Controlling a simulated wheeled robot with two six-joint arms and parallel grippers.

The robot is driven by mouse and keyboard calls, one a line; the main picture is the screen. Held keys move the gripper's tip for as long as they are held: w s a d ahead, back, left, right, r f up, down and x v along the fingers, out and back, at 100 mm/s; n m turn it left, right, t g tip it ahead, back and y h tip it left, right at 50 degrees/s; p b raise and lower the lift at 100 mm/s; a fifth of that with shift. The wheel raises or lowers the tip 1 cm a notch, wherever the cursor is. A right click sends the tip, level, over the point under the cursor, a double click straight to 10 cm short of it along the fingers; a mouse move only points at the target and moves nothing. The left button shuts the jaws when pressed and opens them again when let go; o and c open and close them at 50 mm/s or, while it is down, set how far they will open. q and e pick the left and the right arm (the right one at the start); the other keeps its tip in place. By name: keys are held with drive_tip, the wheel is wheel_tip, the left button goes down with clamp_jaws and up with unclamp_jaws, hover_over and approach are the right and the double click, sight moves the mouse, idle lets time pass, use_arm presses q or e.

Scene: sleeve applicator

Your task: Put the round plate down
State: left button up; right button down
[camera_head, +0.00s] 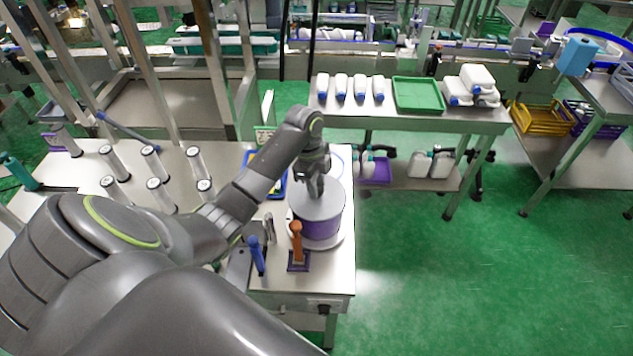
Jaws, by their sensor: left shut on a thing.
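The round plate (330,203) is a flat grey disc, seen lying level directly over a purple roll (320,228). My left gripper (316,190) reaches down over the middle of the plate and is shut on it at its centre. The gripper hides the centre of the disc. I cannot tell whether the plate touches the roll or hangs slightly above it. A wider pale disc (338,241) shows under the roll on the steel table. My right gripper is not in view.
An orange-handled tool (297,240) in a purple base and a blue-handled tool (257,255) stand close in front. Several upright cylinders (157,190) stand on the left. A bench with white bottles and a green tray (418,95) is behind. Open green floor lies right.

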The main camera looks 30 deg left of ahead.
use_arm(q)
drive_tip(key=shift+f, duration=0.25)
drive_tip(key=o, duration=1.1)
drive_tip(key=shift+r, duration=0.15)
drive_tip(key=shift+r, duration=0.35)
drive_tip(key=r, duration=0.1)
drive_tip(key=r+b, duration=0.1)
drive_tip(key=r, duration=0.2)
drive_tip(key=shift+a+r, duration=0.3)
drive_tip(key=shift+a, duration=0.1)
wheel_tip(320, 180, up, 8)
drive_tip(key=a+p, duration=0.1)
drive_tip(key=p, duration=0.4)
drive_tip(key=shift+s+f, duration=0.15)
drive_tip(key=shift+f, duration=0.1)
